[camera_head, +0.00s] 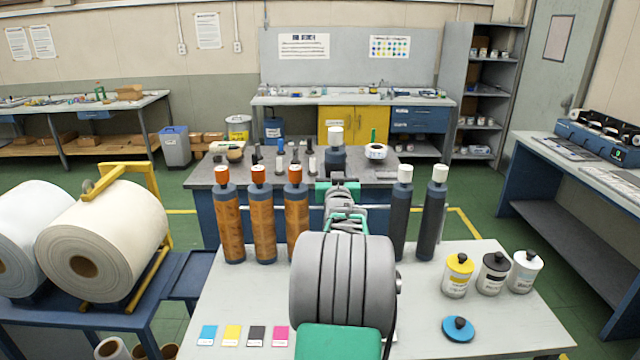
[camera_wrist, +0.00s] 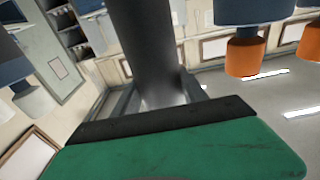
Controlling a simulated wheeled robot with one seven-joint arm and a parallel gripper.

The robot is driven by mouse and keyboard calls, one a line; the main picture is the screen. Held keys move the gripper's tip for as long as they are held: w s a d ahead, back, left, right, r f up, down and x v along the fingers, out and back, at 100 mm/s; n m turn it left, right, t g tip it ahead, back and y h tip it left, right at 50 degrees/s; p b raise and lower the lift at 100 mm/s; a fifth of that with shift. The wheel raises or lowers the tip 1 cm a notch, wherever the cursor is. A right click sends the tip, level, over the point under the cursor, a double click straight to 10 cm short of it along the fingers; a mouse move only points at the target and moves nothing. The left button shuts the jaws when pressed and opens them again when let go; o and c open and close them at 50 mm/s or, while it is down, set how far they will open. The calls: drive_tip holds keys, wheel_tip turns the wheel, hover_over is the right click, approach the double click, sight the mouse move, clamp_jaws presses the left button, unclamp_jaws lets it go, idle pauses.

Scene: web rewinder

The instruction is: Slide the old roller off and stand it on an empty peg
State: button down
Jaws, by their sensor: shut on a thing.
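My gripper (camera_head: 338,188) is shut on a dark roller (camera_head: 335,160) with a white cap. The roller is upright, and its cap sits higher in the picture than those of the standing rollers. The wrist view shows its dark barrel (camera_wrist: 148,45) beyond the green part of my gripper. Three brown rollers with orange caps (camera_head: 262,215) stand in a row to its left. Two dark rollers with white caps (camera_head: 403,215) stand to its right. My arm hides the held roller's lower end and the spot between the two groups, so I cannot see any peg there.
The near table (camera_head: 240,305) holds yellow, black and white jars (camera_head: 492,273), a blue lid (camera_head: 459,328) and several colour cards (camera_head: 244,336). A bench (camera_head: 390,178) with small items stands behind the rollers. Big white paper rolls (camera_head: 110,240) lie at left.

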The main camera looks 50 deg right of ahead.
wheel_tip(320, 180, down, 10)
drive_tip(key=b, duration=0.6)
drive_tip(key=shift+w, duration=0.45)
drive_tip(key=c, duration=0.5)
unclamp_jaws()
drive_tip(key=shift+f, duration=0.1)
drive_tip(key=b+v, duration=0.1)
drive_tip(key=v, duration=0.7)
drive_tip(key=shift+b, duration=0.3)
